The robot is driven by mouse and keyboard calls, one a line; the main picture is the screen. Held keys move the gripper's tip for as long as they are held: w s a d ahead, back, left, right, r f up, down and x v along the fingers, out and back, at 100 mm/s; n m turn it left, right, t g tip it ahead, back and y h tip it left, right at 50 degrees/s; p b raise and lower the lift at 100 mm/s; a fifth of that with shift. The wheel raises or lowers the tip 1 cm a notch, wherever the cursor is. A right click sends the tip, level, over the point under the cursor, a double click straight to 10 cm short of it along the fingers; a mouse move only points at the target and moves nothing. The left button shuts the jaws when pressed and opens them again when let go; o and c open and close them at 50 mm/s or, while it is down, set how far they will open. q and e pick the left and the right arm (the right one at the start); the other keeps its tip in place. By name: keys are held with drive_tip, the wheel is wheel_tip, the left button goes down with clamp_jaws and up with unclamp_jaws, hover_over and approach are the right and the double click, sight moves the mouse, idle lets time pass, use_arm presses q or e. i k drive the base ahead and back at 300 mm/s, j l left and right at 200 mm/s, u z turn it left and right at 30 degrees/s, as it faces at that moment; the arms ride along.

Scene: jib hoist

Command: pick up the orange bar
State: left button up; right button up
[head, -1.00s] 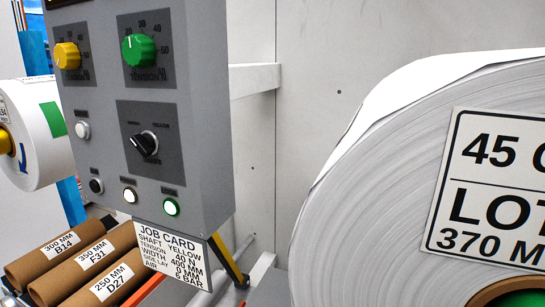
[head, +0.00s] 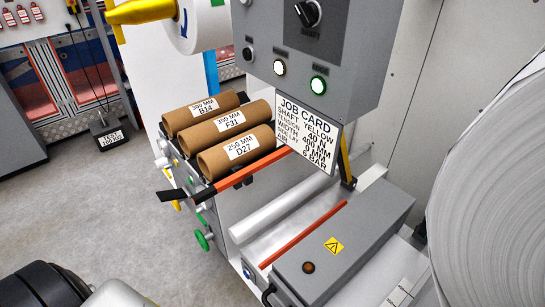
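An orange bar (head: 252,170) lies slanted along the near side of the cardboard cores, below the control box. Its lower left end has a black part (head: 203,195); its upper right end passes behind the job card. A second, thinner orange-red strip (head: 303,235) lies lower down, between a white roller and a grey box. I cannot tell from the picture which of the two the task names. Neither of my grippers shows in the head view. A dark rounded part and a grey part at the bottom left look like my own body.
Three cardboard cores (head: 230,122) lie beside the orange bar. The grey control box (head: 330,45) with the job card (head: 308,133) hangs above. A white roller (head: 290,208) and grey box (head: 345,245) stand below. A large white roll (head: 490,190) fills the right.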

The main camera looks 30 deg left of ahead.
sight(215, 189)
drive_tip(key=j+u, duration=0.4)
drive_tip(key=j, duration=0.25)
drive_tip(key=j+u, duration=0.35)
drive_tip(key=j, duration=0.3)
